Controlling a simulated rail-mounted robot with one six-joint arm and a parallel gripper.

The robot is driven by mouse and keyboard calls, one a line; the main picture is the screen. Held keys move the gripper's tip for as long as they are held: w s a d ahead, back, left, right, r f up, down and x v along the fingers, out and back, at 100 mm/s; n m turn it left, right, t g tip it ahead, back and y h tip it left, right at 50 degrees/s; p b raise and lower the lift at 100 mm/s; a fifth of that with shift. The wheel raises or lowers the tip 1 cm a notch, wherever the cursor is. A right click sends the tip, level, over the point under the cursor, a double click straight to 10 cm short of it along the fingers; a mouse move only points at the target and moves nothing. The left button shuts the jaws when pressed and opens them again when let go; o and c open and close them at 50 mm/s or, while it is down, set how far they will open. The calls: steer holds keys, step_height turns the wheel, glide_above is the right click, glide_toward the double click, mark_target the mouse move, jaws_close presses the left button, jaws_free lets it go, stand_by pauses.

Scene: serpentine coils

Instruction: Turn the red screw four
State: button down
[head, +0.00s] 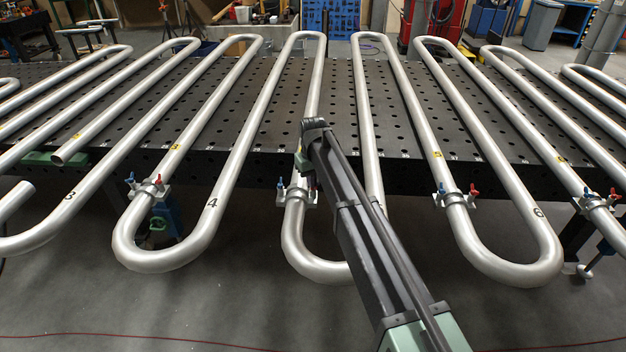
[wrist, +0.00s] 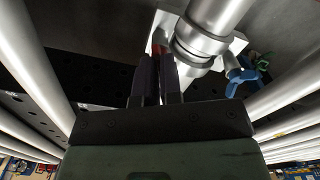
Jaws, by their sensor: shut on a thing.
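A pipe clamp with a pale plate (head: 288,199) holds the centre pipe bend, just right of the black number 4. Its blue screw (head: 281,184) shows on the left side. Its right side is hidden behind my arm in the head view. In the wrist view my gripper (wrist: 155,72) has its two dark fingers close together at the plate's edge. A bit of the red screw (wrist: 156,48) shows at the fingertips, mostly covered by them, and my gripper is shut on it. The blue screw (wrist: 250,76) of the same clamp is across the pipe, apart from my gripper.
Long silver serpentine pipes lie across a perforated black table (head: 340,110). Similar clamps with red and blue screws stand at the left (head: 150,188) and right (head: 455,197). Pipe bends overhang the table's front edge close on both sides of my arm. Grey floor (head: 240,300) is clear below.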

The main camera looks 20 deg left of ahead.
steer(key=shift+m, duration=1.9)
steer(key=c, duration=1.3)
jaws_free()
steer(key=shift+r, duration=0.1)
step_height(320, 180, up, 11)
steer(key=p, duration=1.1)
steer(key=shift+f, duration=0.2)
